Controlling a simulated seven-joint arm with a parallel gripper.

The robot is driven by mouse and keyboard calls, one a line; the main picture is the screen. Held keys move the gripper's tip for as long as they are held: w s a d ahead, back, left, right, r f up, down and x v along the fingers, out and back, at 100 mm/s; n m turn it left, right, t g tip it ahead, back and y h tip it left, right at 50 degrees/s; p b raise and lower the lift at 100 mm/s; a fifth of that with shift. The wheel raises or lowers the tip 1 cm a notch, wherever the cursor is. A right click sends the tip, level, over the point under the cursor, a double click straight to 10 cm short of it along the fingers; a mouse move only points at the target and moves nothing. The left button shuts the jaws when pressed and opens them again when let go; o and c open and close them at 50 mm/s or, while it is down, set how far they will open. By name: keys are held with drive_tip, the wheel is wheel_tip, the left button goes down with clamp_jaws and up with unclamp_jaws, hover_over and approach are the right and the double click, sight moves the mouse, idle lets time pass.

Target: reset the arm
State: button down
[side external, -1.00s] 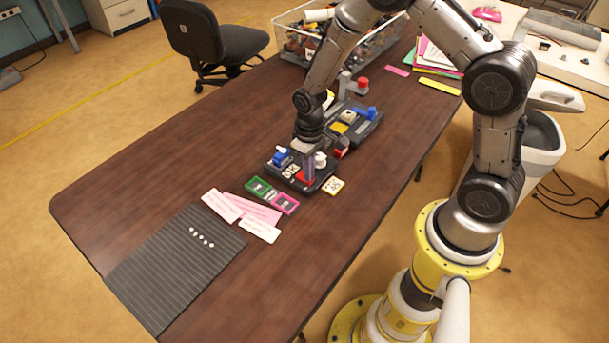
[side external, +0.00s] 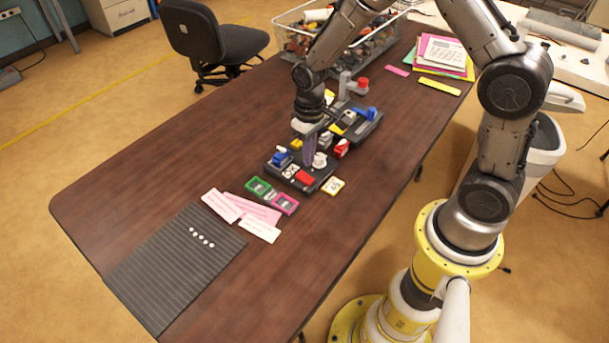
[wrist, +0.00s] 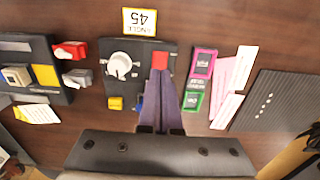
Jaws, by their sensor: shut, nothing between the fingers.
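My gripper (side external: 309,157) is over the near dark control board (side external: 275,166), with its fingers pointing down. In the wrist view the two fingers (wrist: 160,75) are together with nothing between them, and their tips overlap the edge of a red square (wrist: 161,62) on the board. I cannot tell whether they touch it. The board also carries a white knob (side external: 320,160) and a blue switch (side external: 281,157). A card reading "ANGLE 45" (wrist: 140,21) lies beside the board in the wrist view.
Green (side external: 259,188) and pink (side external: 286,203) framed tiles, pink cards (side external: 252,208) and a ribbed grey mat (side external: 175,270) lie nearer. A wire basket (side external: 290,35) stands farther back. The table's left side is clear.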

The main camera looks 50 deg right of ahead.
drive_tip(key=shift+r, duration=0.65)
wheel_tip(320, 180, up, 18)
drive_tip(key=s+t, duration=0.3)
drive_tip(key=t, duration=0.1)
drive_tip(key=s+r+t, duration=0.2)
drive_tip(key=s+r, duration=0.4)
drive_tip(key=s, duration=0.3)
drive_tip(key=s+a+f, duration=0.1)
drive_tip(key=s+f, duration=0.1)
drive_tip(key=s, duration=0.7)
drive_tip(key=shift+f, duration=0.15)
